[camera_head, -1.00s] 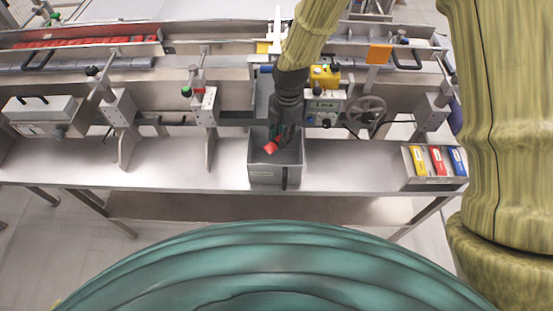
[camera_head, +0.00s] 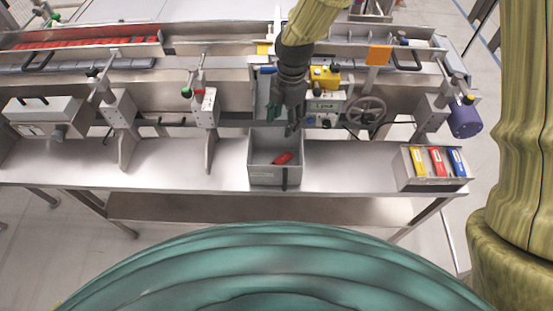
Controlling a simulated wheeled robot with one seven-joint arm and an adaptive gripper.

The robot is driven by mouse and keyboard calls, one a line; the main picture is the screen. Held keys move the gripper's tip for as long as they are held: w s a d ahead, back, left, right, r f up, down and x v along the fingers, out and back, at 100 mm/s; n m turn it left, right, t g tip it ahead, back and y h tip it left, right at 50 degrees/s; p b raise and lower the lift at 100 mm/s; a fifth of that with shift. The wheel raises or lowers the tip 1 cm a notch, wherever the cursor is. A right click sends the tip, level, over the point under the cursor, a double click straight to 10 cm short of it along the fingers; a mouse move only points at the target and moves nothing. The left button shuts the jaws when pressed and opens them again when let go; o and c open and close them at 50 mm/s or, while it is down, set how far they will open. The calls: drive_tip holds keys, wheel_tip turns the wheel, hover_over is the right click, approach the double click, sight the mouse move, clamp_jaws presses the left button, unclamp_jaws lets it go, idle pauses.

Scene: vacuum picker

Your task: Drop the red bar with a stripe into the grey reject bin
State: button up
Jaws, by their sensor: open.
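The red bar (camera_head: 283,158) lies tilted inside the grey reject bin (camera_head: 267,177), towards its right side. Its stripe is too small to make out. The bin stands on the steel bench in the middle of the view. My gripper (camera_head: 283,129) is open and empty above the back part of the bin, apart from the bar. The arm hides part of the machine behind the bin.
A tray (camera_head: 408,177) with a yellow, a red and a blue block stands at the right end of the bench (camera_head: 340,160). Red bars (camera_head: 80,42) lie in a channel at the back left. A handwheel (camera_head: 366,112) and metal posts stand behind the bin.

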drive_tip(key=shift+w+d+r, duration=0.1)
drive_tip(key=shift+r, duration=1.25)
drive_tip(key=shift+w+d+r, duration=0.1)
drive_tip(key=shift+r, duration=1.2)
